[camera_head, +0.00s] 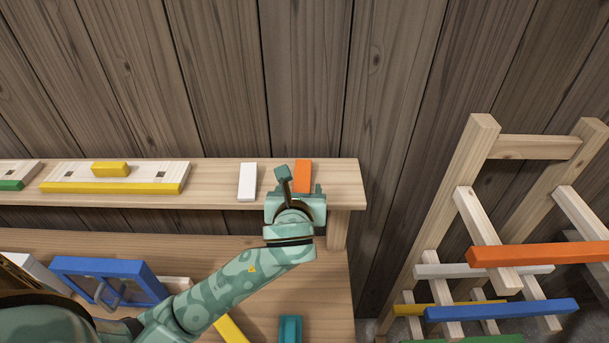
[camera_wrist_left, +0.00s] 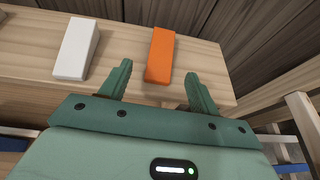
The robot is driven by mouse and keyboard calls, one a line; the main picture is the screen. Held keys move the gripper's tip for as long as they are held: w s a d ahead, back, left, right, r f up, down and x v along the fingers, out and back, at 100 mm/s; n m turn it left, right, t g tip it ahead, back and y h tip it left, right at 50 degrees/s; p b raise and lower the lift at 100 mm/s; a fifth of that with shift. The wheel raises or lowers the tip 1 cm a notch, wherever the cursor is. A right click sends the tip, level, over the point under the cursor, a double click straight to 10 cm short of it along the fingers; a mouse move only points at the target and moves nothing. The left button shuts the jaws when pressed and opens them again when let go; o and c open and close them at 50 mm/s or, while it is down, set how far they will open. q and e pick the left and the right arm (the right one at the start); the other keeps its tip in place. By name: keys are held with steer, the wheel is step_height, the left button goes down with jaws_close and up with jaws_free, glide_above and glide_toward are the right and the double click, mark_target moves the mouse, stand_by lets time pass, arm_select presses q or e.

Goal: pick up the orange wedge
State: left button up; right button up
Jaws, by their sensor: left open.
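The orange wedge (camera_head: 303,174) lies on the upper wooden shelf near its right end, partly hidden behind my left gripper in the head view. My left gripper (camera_head: 300,187) is open and empty, just in front of the wedge. In the left wrist view the orange wedge (camera_wrist_left: 160,54) shows ahead, between the lines of the two fingers of my left gripper (camera_wrist_left: 158,82). I cannot tell if a finger touches it. My right gripper is not in view.
A white wedge (camera_head: 247,182) lies left of the orange one on the shelf (camera_head: 214,173). A board with yellow pieces (camera_head: 113,186) is further left. A wooden wall stands behind. A blue-framed box (camera_head: 110,278) sits below, and a rack with coloured bars (camera_head: 530,253) is at the right.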

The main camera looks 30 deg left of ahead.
mark_target(302, 178)
arm_select(q)
steer(key=x, duration=0.2)
steer(key=shift+w+a, duration=0.15)
steer(key=shift+a, duration=0.15)
steer(key=x, duration=0.5)
steer(key=shift+w+d+f, duration=0.15)
steer(key=shift+d, duration=0.2)
steer(key=c, duration=1.1)
